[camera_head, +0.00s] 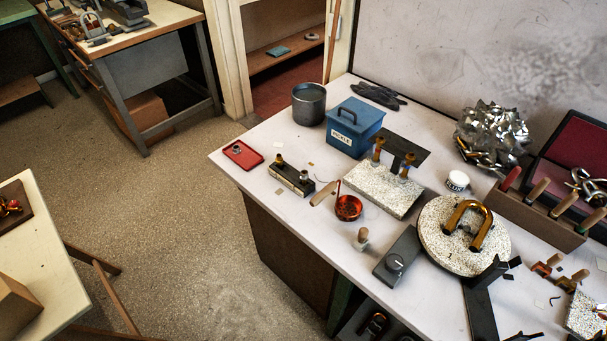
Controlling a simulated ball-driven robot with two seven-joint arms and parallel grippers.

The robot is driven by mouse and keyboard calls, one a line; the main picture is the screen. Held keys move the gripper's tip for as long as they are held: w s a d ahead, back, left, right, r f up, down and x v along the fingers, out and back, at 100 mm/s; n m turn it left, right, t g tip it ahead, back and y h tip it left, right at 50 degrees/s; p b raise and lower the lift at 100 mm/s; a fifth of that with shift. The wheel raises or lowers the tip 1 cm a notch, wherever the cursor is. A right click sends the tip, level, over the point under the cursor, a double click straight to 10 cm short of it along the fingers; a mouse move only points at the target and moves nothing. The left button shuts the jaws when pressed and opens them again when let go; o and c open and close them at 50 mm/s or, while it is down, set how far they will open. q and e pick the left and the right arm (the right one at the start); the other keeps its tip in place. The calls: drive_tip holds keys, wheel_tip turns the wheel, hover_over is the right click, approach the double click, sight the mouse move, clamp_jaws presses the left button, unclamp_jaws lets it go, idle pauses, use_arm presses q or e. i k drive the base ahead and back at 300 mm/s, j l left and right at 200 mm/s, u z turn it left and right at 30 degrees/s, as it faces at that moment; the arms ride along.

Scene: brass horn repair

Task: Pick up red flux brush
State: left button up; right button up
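A dark red handle (511,178) stands in the left end of a brown tool rack (535,226) at the right of the bench. It is the only red tool handle I see and may be the flux brush. Its lower end is hidden in the rack, so I cannot see bristles.
On the white bench (290,215) are a blue box (354,128), a grey pot (309,104), a copper pan (348,208) and a speckled round plate (435,246) with a brass U-tube (466,222).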

sight(515, 172)
drive_tip(key=z, duration=1.6)
